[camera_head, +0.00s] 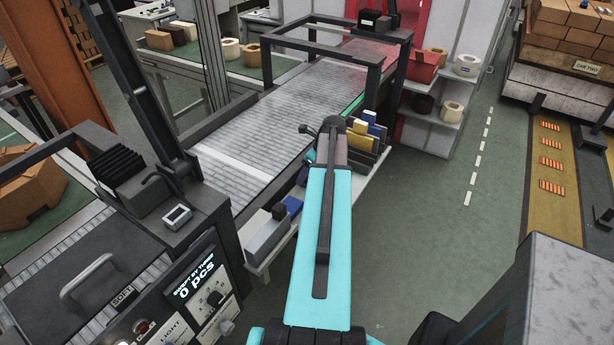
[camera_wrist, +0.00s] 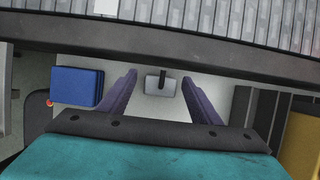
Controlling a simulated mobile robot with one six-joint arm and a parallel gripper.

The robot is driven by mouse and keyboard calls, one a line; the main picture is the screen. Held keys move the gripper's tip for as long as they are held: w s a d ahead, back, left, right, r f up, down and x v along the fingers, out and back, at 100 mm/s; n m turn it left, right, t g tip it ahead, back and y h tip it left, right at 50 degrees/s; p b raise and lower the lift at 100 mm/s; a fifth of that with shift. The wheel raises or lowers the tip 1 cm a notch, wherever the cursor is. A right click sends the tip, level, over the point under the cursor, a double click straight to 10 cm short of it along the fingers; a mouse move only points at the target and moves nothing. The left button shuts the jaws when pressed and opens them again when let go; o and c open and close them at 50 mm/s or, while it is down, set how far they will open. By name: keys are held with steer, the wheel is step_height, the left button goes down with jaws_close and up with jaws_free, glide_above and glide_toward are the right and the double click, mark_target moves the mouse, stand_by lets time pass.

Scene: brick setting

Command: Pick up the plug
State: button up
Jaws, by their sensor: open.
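A small light grey block with a dark stem, which I take to be the plug (camera_wrist: 161,86), sits on a pale shelf surface in the wrist view. My gripper (camera_wrist: 159,77) is open, with one purple finger to the left of the plug and one to the right. Gaps show on both sides, so neither finger appears to touch it. I cannot tell the height of the fingers over the shelf. In the head view my turquoise arm reaches toward the shelf beside the conveyor and hides the plug and the fingers.
A blue block (camera_wrist: 77,86) lies left of my gripper, and a yellow block (camera_wrist: 302,142) is at the right edge. The conveyor (camera_head: 258,115) with its dark side rail (camera_wrist: 160,42) runs along the shelf. Dark frames stand over the conveyor. Green floor at right is clear.

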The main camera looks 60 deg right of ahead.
stand_by(0.4)
steer(key=c, duration=1.1)
steer(key=shift+r, duration=0.2)
steer(key=shift+c, duration=0.2)
steer(key=shift+r+b, duration=1.3)
steer(key=shift+r, duration=3.5)
steer(key=shift+f+b, duration=0.85)
steer(key=shift+f, duration=0.05)
steer(key=shift+s+d+r, duration=0.1)
